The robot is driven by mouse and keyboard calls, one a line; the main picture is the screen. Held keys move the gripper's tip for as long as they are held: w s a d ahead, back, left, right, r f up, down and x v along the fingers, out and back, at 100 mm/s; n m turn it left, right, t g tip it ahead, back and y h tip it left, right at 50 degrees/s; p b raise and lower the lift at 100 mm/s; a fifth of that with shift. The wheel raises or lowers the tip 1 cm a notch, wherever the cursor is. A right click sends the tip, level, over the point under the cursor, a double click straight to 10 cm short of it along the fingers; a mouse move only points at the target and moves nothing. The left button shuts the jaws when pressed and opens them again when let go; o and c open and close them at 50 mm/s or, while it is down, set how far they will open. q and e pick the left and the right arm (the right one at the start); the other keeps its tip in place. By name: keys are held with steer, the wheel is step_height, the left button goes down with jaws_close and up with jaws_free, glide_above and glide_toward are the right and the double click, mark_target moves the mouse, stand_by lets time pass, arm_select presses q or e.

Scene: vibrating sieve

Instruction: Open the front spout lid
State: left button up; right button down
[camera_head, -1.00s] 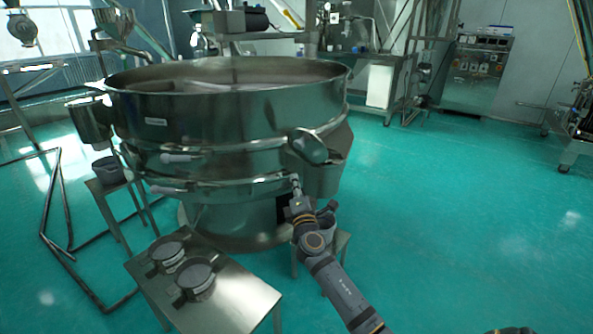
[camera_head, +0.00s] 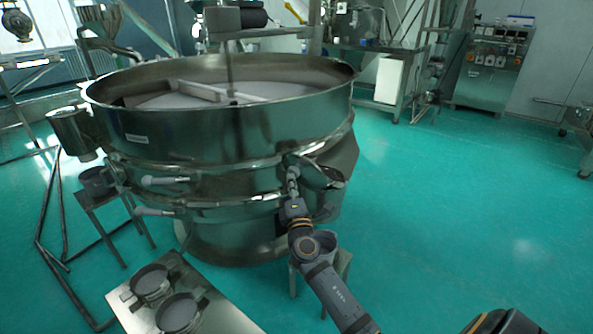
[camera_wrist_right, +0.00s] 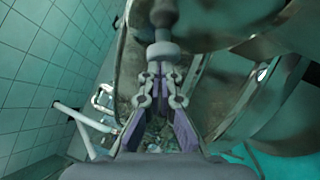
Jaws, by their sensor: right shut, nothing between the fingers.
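The front spout (camera_head: 341,163) sticks out from the right front of the big round steel sieve (camera_head: 215,130). A shiny rounded metal piece (camera_head: 318,177), which looks like the spout's lid, shows at the spout just right of my right gripper (camera_head: 293,178). I cannot tell how far the lid stands open. My right gripper is shut and empty, its tip close against the spout's left side; whether it touches is unclear. In the right wrist view its fingers (camera_wrist_right: 161,72) are together, with curved metal surfaces (camera_wrist_right: 240,22) close by. My left gripper is out of view.
A small steel table (camera_head: 225,318) with round clamp-like parts (camera_head: 180,313) stands at the front left. A stool (camera_head: 338,268) stands below the spout. The green floor on the right is open.

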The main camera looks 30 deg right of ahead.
mark_target(299, 161)
steer(key=shift+w, duration=0.1)
steer(key=shift+a, duration=0.15)
steer(key=shift+r, duration=0.15)
steer(key=r+p, duration=0.1)
steer(key=p, duration=0.1)
steer(key=d+r+m+g+p, duration=0.1)
steer(key=p, duration=0.2)
steer(key=d+r+p, duration=0.1)
steer(key=p, duration=0.1)
steer(key=shift+w+r+m, duration=0.1)
steer(key=shift+w+m, duration=0.2)
steer(key=shift+w, duration=0.1)
steer(key=shift+w+d+r+m+g+p, duration=0.2)
steer(key=shift+d+g+p, duration=0.15)
steer(key=shift+p, duration=0.25)
steer(key=shift+w+d+r+m+g+p, duration=0.1)
steer(key=shift+d+m+g+p, duration=0.15)
steer(key=shift+d+p, duration=0.25)
steer(key=shift+w+d+f, duration=0.15)
steer(key=shift+d, duration=0.25)
steer(key=shift+a, duration=0.1)
